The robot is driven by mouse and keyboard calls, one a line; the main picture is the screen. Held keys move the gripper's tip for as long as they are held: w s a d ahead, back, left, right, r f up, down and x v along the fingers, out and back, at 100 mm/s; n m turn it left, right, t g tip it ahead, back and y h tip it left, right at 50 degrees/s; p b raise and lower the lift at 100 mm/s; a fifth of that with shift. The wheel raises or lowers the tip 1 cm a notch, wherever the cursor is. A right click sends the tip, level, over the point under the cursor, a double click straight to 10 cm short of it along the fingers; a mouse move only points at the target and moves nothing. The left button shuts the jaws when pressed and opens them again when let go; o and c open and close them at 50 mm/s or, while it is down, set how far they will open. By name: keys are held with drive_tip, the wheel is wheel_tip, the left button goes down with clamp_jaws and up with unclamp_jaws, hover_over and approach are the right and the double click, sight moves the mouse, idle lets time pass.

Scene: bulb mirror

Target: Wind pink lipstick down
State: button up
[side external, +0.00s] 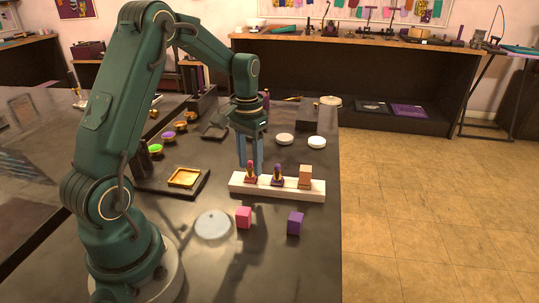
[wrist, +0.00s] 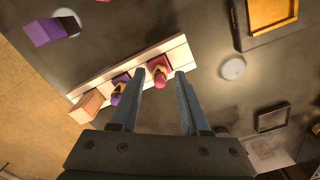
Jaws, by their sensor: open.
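The pink lipstick (side external: 251,174) stands upright at the left end of a white rack (side external: 290,193), with a gold band around its middle. It also shows in the wrist view (wrist: 160,79). My gripper (side external: 250,166) is open and points down at it. In the wrist view my gripper (wrist: 160,72) has one finger to each side of the pink lipstick, with gaps visible. Whether the fingers are level with it or above it, I cannot tell. A pink cube-shaped cap (side external: 243,217) sits on the table in front of the rack.
A purple lipstick (side external: 277,176) stands close to the right, and a tan capped one (side external: 305,176) at the rack's right end. A purple cap (side external: 295,222), a pale disc (side external: 212,225) and a black tray with gold (side external: 184,177) are nearby.

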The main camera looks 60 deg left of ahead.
drive_tip(key=shift+f, duration=0.45)
drive_tip(key=m, duration=0.7)
clamp_jaws()
